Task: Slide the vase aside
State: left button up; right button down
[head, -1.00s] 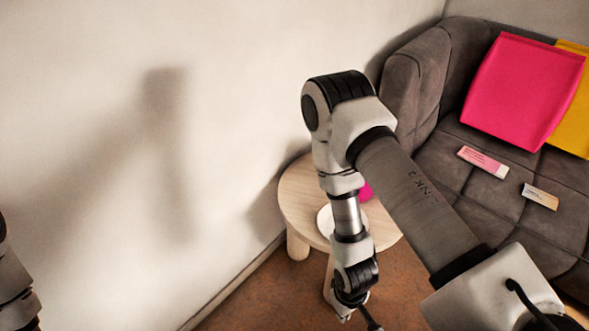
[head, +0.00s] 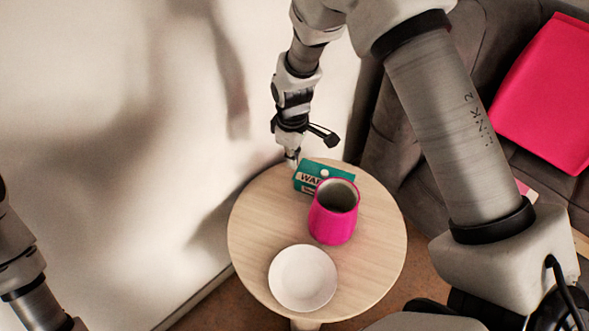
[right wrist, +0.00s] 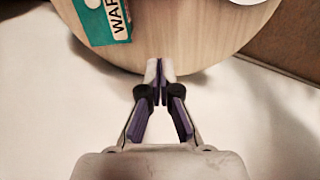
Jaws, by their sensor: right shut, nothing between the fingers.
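The vase (head: 333,215) is bright pink with a dark open top. It stands upright on the round wooden table (head: 255,240) in the head view, right of the table's middle. It does not show in the right wrist view. My right gripper (head: 292,160) is at the table's far left edge by the wall, beyond the vase and apart from it. In the right wrist view its fingertips (right wrist: 160,70) are together, with nothing between them, at the table's rim. My left gripper is out of view; only part of my left arm shows at lower left.
A teal box with white lettering (head: 309,171) lies right behind the vase, near my right gripper; it also shows in the right wrist view (right wrist: 97,32). A white plate (head: 302,278) is in front of the vase. A grey sofa with a pink cushion (head: 548,95) stands at right.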

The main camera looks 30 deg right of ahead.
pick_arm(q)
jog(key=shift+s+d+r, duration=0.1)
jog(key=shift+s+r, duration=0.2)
pick_arm(e)
jog(key=s+d+f, duration=0.3)
jog(key=s+f, duration=0.1)
jog(key=f, duration=0.5)
jog(key=shift+f, duration=0.3)
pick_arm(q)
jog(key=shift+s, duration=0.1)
pick_arm(e)
jog(key=shift+s, duration=0.1)
